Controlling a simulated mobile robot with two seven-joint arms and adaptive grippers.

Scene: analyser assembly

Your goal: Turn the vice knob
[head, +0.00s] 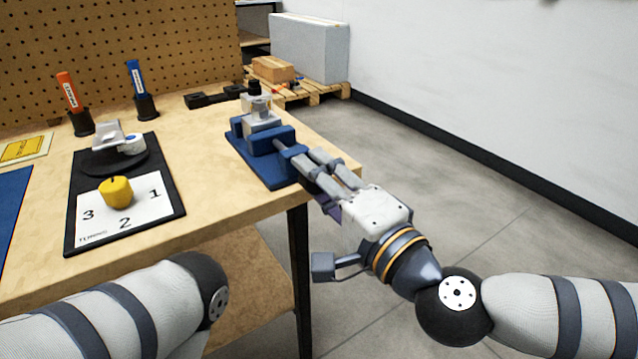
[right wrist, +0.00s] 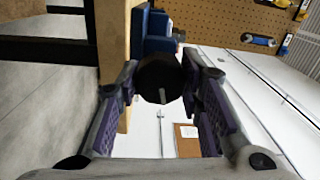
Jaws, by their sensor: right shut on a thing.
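The blue vice (head: 277,139) sits on a blue base at the right edge of the wooden table, with a pale grey part with a black top (head: 256,98) at it. My right gripper (head: 299,162) reaches the front of the vice from the lower right. In the right wrist view the dark round vice knob (right wrist: 158,77) is between its purple-padded fingers, which are shut on it. In the head view the fingers hide the knob. My left arm shows at the lower left, but its gripper is out of view.
A black board (head: 75,232) with a numbered white card, a yellow knob (head: 116,193) and a white device lies left of the vice. Orange (head: 68,92) and blue (head: 136,77) tools stand in black holders behind.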

